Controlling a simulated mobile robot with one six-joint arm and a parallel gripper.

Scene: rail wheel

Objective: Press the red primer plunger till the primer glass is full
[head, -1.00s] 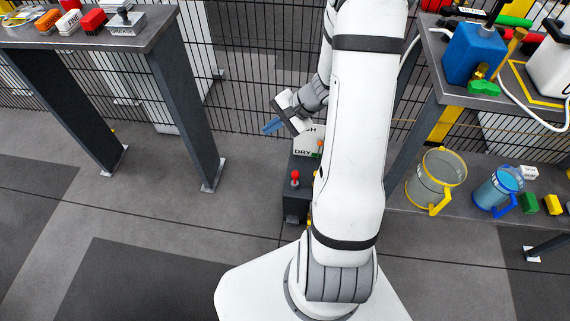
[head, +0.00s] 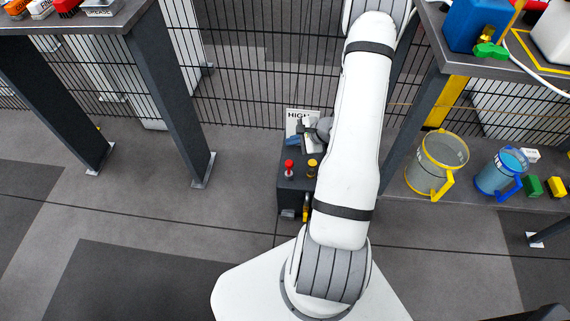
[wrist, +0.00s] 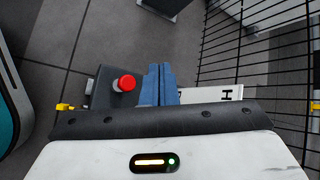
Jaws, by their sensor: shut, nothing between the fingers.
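The red primer plunger (head: 289,168) stands up from the top of a dark box (head: 291,204) on the floor near the fence. In the wrist view the red plunger (wrist: 124,83) is just left of my gripper (wrist: 159,70), whose blue fingers are together and empty. The fingers and the plunger look apart in the picture; their height difference cannot be told. I cannot make out the primer glass.
A yellow knob (head: 312,164) stands right of the plunger. A white sign reading HIGH (head: 297,119) rises behind the box. Wire fence (head: 255,85) runs behind. A yellow-rimmed jug (head: 437,160) and a blue jug (head: 497,175) stand on the right shelf. Floor left of the box is clear.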

